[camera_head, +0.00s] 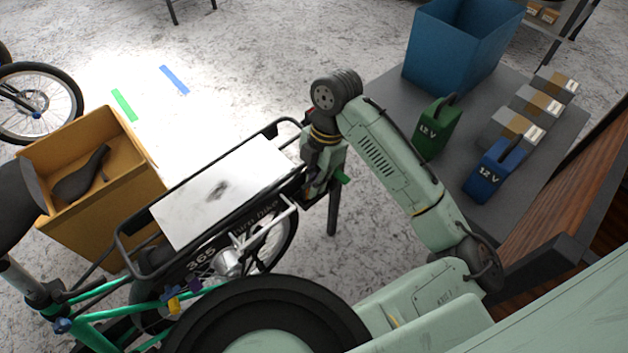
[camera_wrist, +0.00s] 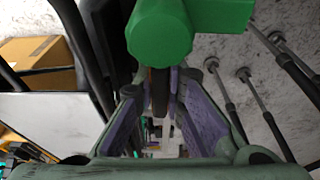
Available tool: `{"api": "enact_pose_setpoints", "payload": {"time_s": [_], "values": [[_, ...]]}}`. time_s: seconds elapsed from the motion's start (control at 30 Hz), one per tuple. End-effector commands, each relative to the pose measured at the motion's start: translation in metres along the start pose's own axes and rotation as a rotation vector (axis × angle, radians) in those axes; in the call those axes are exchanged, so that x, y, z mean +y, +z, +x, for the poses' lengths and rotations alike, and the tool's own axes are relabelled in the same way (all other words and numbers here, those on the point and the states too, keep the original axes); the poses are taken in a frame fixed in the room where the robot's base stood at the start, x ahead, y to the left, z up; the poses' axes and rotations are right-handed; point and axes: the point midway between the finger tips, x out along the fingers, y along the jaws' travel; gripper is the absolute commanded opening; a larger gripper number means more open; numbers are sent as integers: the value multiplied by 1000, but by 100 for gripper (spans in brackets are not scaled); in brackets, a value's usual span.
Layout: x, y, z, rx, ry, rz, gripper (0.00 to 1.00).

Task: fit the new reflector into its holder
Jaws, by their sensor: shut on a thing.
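My gripper (camera_head: 325,190) hangs at the rear end of the bike's black rack (camera_head: 128,262), beside the rail. A bit of green (camera_head: 342,178) also shows beside the gripper in the head view. I take the held piece to be the new reflector, but its face is hidden. The holder cannot be made out clearly.
A white board (camera_head: 225,190) lies on the rack. A tan box (camera_head: 125,205) with a dark saddle stands at the left. On the grey table (camera_head: 390,95) are a blue bin (camera_head: 455,50), green (camera_head: 437,128) and blue (camera_head: 492,172) 12 V batteries and several cartons.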

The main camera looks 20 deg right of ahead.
Motion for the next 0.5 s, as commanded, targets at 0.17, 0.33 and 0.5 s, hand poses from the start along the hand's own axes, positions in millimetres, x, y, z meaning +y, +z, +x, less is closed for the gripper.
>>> {"api": "enact_pose_setpoints", "payload": {"time_s": [0.17, 0.33, 0.5], "values": [[0, 1, 5, 0, 0, 0, 0], [0, 2, 9, 0, 0, 0, 0], [0, 2, 9, 0, 0, 0, 0]]}}
